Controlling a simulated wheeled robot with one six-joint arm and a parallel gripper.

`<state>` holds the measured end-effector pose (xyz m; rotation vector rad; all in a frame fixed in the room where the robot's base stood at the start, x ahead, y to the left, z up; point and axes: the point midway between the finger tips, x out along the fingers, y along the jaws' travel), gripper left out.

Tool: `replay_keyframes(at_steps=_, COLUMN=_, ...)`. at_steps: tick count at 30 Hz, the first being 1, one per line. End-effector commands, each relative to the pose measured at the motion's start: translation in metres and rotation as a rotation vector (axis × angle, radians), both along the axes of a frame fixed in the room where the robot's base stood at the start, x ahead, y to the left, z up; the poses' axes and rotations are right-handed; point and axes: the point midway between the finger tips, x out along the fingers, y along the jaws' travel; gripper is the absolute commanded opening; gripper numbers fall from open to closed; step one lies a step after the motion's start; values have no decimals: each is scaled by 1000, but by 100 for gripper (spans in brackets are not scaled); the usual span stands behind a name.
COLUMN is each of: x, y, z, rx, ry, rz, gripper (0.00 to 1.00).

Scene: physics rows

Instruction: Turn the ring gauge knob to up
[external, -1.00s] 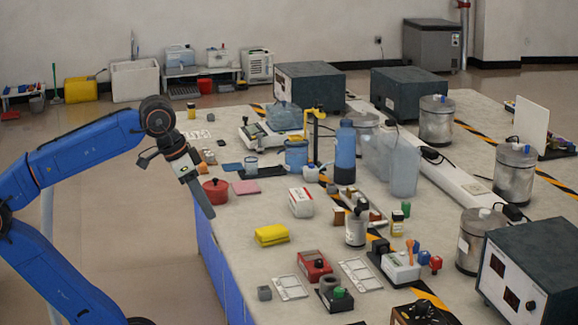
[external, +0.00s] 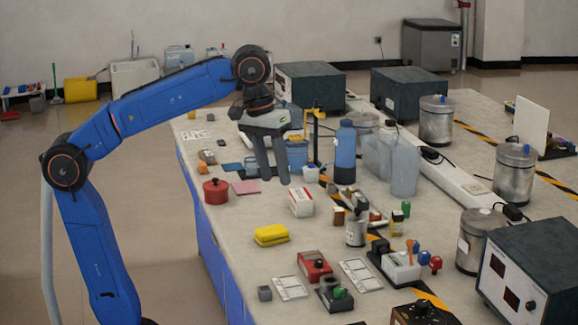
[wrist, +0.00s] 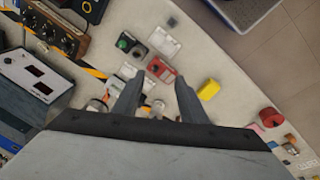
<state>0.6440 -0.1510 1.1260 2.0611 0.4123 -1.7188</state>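I cannot tell for certain which thing is the ring gauge. A dark brown panel with several round dials or knobs (wrist: 55,32) lies at the upper left of the wrist view; its near end with a black knob (external: 424,310) shows at the bottom of the external view. A dark piece with a yellow ring mark (wrist: 87,8) is at the wrist view's top edge, partly cut off. The knob's setting is too small to read. My gripper (external: 276,181) is open and empty, pointing down above the bench, well away from the panel. Its two fingers also show in the wrist view (wrist: 156,88).
A red box (external: 314,266), a green-knobbed block (external: 338,296), a yellow sponge (external: 271,235) and a red pot (external: 216,191) stand on the bench. A blue bottle (external: 345,150) and clear containers stand behind my gripper. A grey power unit (external: 535,275) is at right.

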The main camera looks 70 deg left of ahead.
Motion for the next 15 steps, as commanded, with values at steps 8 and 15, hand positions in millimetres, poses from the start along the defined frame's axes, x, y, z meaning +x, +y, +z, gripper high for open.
replay_keyframes(at_steps=8, x=68, y=-62, z=-9, rx=-20, ry=109, rz=225, gripper=39)
replay_keyframes(at_steps=15, x=97, y=-98, z=-19, rx=-16, ry=158, rz=350, gripper=39)
